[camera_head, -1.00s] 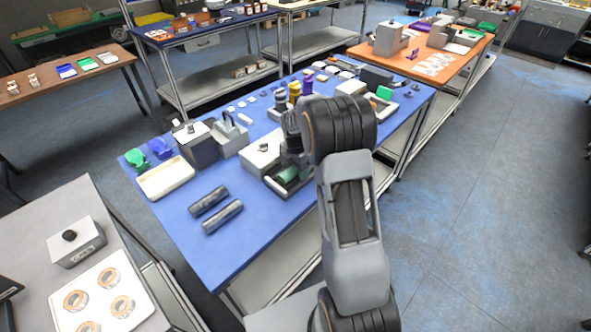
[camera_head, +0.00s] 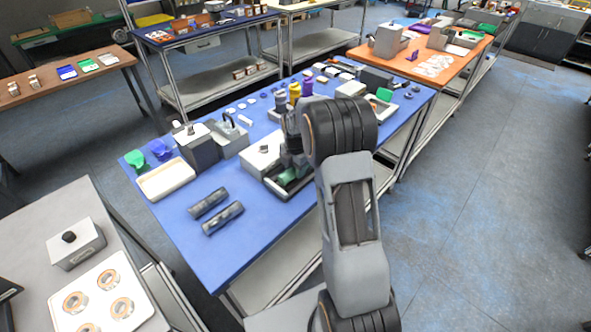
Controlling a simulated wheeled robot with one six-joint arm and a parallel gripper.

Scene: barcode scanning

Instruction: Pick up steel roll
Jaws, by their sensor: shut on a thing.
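Two dark grey cylindrical rolls lie side by side on the blue tabletop near its front left: the steel-looking upper roll (camera_head: 208,203) and the lower roll (camera_head: 222,218). My gripper (camera_head: 291,167) points down well to their right, over a grey tray-like fixture (camera_head: 272,184). The fingers are small and partly covered by my wrist, so the exact grip is hard to see. My gripper is apart from both dark rolls.
A grey box (camera_head: 196,146) and a white tray (camera_head: 166,179) stand left of the fixture on the blue table (camera_head: 188,222). Yellow and purple bottles and several small parts stand behind my gripper. The table's front left is clear around the rolls.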

